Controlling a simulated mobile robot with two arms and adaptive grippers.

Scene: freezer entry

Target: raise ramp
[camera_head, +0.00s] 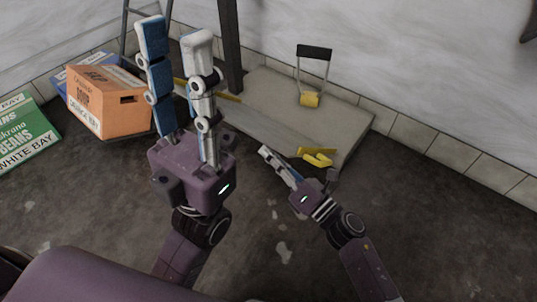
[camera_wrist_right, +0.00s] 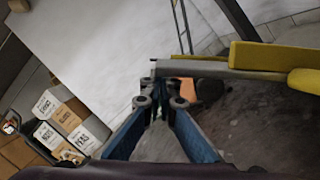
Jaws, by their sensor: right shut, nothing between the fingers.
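The ramp (camera_head: 345,122) appears to be the light grey plate lying low on the floor against the wall. A black-and-yellow upright handle (camera_head: 312,75) stands on it. A yellow lever (camera_head: 317,157) sits at its near right edge; a yellow bar (camera_wrist_right: 275,56) shows close up in the right wrist view. My right gripper (camera_head: 265,151) is shut and empty beside the lever, at the plate's near edge; its fingers also show in the right wrist view (camera_wrist_right: 160,105). My left gripper (camera_head: 175,28) is raised, its two fingers apart and empty, left of the plate.
An orange box (camera_head: 104,100) and a green box (camera_head: 22,133) are at the left. A dark post (camera_head: 230,45) rises behind the plate, and a ladder (camera_head: 128,25) leans further left. Stacked boxes (camera_wrist_right: 72,125) show in the right wrist view. Floor at the lower right is clear.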

